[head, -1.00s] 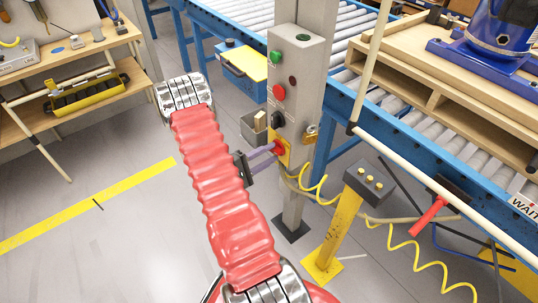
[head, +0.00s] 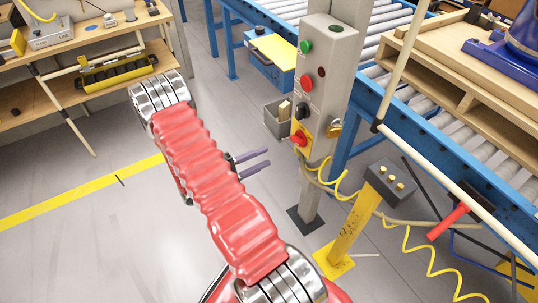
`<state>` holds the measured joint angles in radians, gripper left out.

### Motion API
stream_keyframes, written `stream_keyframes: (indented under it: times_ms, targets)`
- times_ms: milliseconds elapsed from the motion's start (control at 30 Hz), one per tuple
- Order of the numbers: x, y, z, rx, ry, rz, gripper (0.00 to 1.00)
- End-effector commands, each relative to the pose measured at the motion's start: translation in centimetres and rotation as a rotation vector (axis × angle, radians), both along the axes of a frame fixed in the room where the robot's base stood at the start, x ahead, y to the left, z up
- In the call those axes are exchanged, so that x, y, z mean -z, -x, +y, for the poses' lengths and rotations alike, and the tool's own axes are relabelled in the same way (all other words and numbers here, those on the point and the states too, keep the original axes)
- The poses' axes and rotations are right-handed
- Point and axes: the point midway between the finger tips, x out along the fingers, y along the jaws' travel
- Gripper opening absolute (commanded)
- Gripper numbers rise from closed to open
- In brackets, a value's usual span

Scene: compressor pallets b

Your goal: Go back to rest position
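My gripper (head: 268,157) shows two purple fingers parted with a gap between them, and nothing is held. It hangs in the air beside my red-sleeved arm, to the left of the grey control post (head: 322,100). The red rotary switch (head: 299,139) on its yellow plate is on the post's left face, apart from the fingertips. The base of the gripper is hidden behind my arm.
The post also carries a green button (head: 305,46), a red button (head: 305,82) and a brass padlock (head: 335,128). A grey bin (head: 278,124) stands behind it. A yellow pedestal (head: 355,222) and coiled yellow hose are at right. The floor at left is clear.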

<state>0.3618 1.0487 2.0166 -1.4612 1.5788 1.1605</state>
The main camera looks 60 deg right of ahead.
Motion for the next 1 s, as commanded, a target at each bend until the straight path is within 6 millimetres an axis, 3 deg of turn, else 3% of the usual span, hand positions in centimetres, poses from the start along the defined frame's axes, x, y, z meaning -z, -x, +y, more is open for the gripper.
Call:
stream_keyframes:
  times_ms: [200, 1000]
  targets:
    - [0.02, -0.46, 0.94, 0.0, 0.0, 0.001, 0.36]
    - [0.43, -0.4, 0.94, 0.001, -0.045, 0.052, 0.36]
